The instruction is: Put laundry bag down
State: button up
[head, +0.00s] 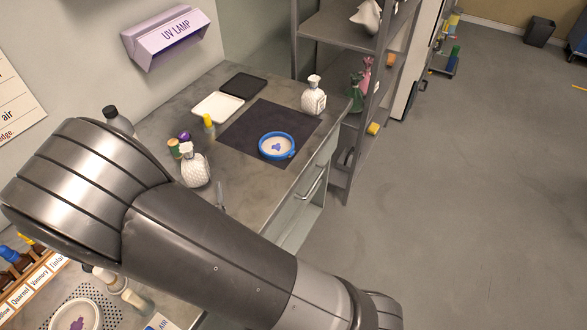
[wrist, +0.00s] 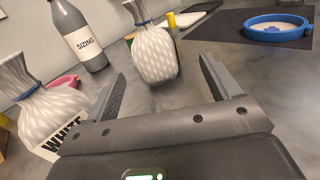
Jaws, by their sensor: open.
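A white patterned bag (wrist: 152,52) with a blue tie at its neck stands upright on the grey counter in the wrist view. My gripper (wrist: 160,72) is open, its fingers apart on either side of the view, with this bag just beyond and between the tips. Nothing is held. A similar bag (wrist: 42,98), with a tag reading "WHITE", is at the left of the wrist view. In the head view a white bag (head: 194,167) stands on the counter near my arm, and another (head: 313,94) stands at the dark mat's far right corner.
A white tray (head: 218,107), a yellow-capped bottle (head: 209,126) and small spools (head: 174,148) are close by. A bottle marked "SIZING" (wrist: 80,35) stands behind the bags. A shelf rack (head: 345,150) stands beyond the counter.

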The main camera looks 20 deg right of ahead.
jog(key=s+d+r+m+g+h, duration=0.1)
jog(key=d+r+m+g+h, duration=0.3)
jog(key=d+m+h, duration=0.5)
jog(key=s+d+r+m+g+h, duration=0.15)
jog(key=d+r+m+g, duration=0.45)
jog(key=d, duration=0.6)
jog(key=s+d+r+m+g+y, duration=0.1)
jog(key=s+d+m+g+y, duration=0.1)
jog(key=s+d+m+g, duration=0.6)
jog(key=s+a+r+m+t+y, duration=0.4)
jog(key=r+m+y, duration=0.5)
jog(key=m, duration=0.3)
jog(key=s+t, duration=0.1)
jog(key=s, duration=0.1)
jog(key=shift+s+a+r+t, duration=0.2)
jog(key=shift+s+a+t, duration=0.1)
jog(key=shift+a, duration=0.1)
jog(key=c, duration=0.8)
